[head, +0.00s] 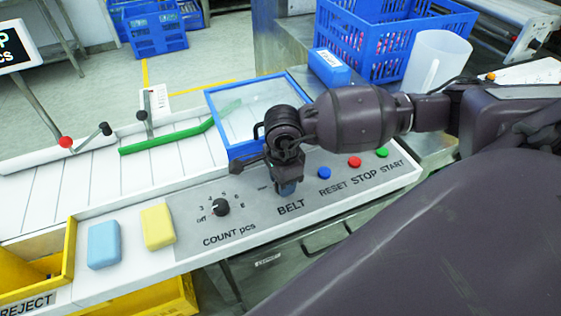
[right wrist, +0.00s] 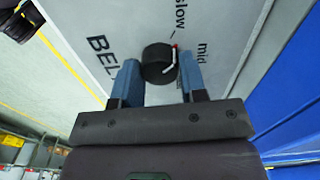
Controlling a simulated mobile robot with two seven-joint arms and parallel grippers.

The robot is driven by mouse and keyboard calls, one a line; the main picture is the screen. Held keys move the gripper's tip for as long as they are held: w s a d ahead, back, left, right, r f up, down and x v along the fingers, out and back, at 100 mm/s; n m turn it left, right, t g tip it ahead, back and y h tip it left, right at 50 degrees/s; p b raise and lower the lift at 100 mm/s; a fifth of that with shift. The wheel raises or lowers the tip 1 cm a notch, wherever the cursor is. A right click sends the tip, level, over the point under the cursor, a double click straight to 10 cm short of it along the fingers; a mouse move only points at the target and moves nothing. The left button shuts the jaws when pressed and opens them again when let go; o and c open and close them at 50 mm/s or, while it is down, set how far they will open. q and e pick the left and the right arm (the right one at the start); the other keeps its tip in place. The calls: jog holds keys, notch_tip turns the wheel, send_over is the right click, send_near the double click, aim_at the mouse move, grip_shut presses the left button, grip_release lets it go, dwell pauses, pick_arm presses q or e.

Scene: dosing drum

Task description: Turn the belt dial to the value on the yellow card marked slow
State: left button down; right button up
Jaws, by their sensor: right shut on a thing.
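The belt dial (right wrist: 158,63) is a black round knob on the grey panel, beside the word BELT. It carries a white mark with a red tip on its right side, near the printed words slow and mid; its exact setting is hard to tell. My right gripper (right wrist: 157,82) has its blue fingers on both sides of the knob and is shut on it. In the head view my right gripper (head: 287,187) reaches down over the panel and hides the dial. I cannot make out a yellow card marked slow. My left gripper is out of view.
A count dial (head: 221,207) sits left of BELT. Blue (head: 323,172), red and green buttons are to the right. A blue block (head: 104,244) and a yellow block (head: 158,226) lie at the left. A blue-framed tray (head: 250,110) stands behind my gripper.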

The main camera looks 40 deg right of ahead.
jog(key=shift+n+b, duration=0.7)
jog(key=shift+n, duration=1.2)
jog(key=shift+r, duration=0.1)
jog(key=o, duration=0.9)
notch_tip(320, 180, up, 11)
jog(key=shift+f+p, duration=0.1)
jog(key=shift+p, duration=0.4)
